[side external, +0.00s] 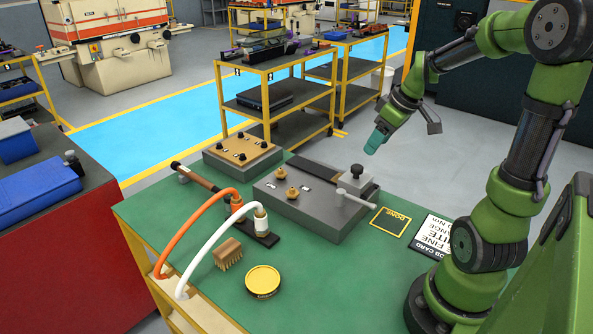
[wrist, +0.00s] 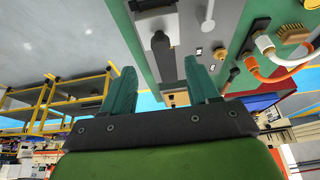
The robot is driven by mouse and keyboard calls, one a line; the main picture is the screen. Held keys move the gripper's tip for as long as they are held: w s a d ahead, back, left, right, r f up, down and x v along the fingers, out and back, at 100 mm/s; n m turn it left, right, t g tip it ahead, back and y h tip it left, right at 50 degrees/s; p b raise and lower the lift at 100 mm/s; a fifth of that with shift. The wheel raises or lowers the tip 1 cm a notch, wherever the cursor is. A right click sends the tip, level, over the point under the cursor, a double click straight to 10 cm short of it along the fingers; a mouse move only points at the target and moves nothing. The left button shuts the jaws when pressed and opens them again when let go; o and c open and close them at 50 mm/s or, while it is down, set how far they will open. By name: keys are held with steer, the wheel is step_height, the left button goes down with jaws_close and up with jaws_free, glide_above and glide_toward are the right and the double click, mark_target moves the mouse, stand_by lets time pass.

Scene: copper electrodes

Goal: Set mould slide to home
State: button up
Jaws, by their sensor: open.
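The grey mould block (side external: 325,217) sits on the green bench. Its slide (side external: 315,170) is a dark bar along the top, with a black knob (side external: 357,171) at the right end. A pale lever handle (side external: 356,198) projects at the front right. Two small copper pieces (side external: 280,172) stand on the block's left part. My gripper (side external: 375,142) is in the air above and behind the knob end, apart from everything. In the wrist view its teal fingers (wrist: 160,68) are spread and empty, with the slide (wrist: 164,65) and knob (wrist: 160,41) showing beyond them.
A wooden-topped fixture (side external: 242,148) stands at the back left. Orange and white cables (side external: 196,230), a brush (side external: 228,253) and a yellow tin (side external: 263,281) lie at the front left.

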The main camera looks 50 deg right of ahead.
steer(key=v, duration=0.8)
steer(key=a+m+t+y, duration=0.1)
steer(key=a+m, duration=0.1)
steer(key=a, duration=0.9)
steer(key=s+a+f+m+t+y, duration=0.1)
steer(key=a+m, duration=0.1)
steer(key=a, duration=1)
steer(key=shift+s+a+f+t, duration=0.2)
steer(key=shift+s+t, duration=0.1)
steer(key=shift+t, duration=0.1)
steer(key=shift+c, duration=0.2)
